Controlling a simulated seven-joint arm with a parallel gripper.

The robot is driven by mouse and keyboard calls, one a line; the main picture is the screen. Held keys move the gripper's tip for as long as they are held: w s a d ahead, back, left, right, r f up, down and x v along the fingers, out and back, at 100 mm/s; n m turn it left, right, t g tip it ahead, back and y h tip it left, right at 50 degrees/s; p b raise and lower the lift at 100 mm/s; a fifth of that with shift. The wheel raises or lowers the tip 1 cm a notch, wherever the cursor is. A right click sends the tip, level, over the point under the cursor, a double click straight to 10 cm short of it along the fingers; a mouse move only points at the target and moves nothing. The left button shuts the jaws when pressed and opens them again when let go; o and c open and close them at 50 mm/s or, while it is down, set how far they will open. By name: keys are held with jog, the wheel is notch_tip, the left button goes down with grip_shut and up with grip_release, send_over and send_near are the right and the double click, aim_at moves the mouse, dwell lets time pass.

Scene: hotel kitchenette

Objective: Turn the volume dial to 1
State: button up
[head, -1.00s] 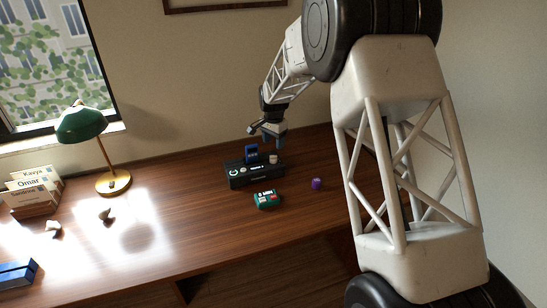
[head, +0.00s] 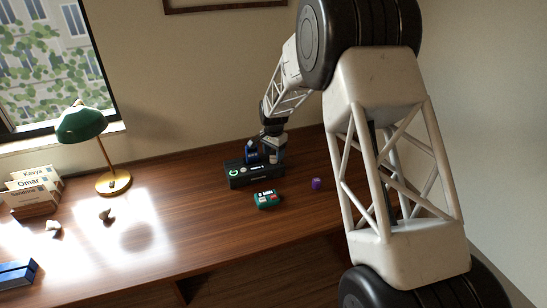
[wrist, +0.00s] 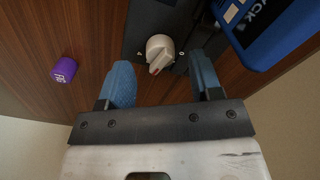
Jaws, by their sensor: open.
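The volume dial (wrist: 160,52) is a round, pale knob with a raised grip bar and a red mark, on the top of a black device (wrist: 139,16). In the head view the black device (head: 240,178) stands on the desk with a glowing green ring on its front. My gripper (wrist: 162,82) is open, with one blue finger on each side of the dial in the wrist view. I cannot tell whether either finger touches it. In the head view my gripper (head: 273,152) is over the device's right end and partly hides the dial.
A blue device (wrist: 268,22) stands on the black one, close to my right finger. A green lamp (head: 82,124) stands far left.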

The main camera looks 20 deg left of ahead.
aim_at(273, 158)
jog(key=shift+f, duration=1.15)
jog(key=c, duration=0.9)
jog(key=shift+c, duration=0.2)
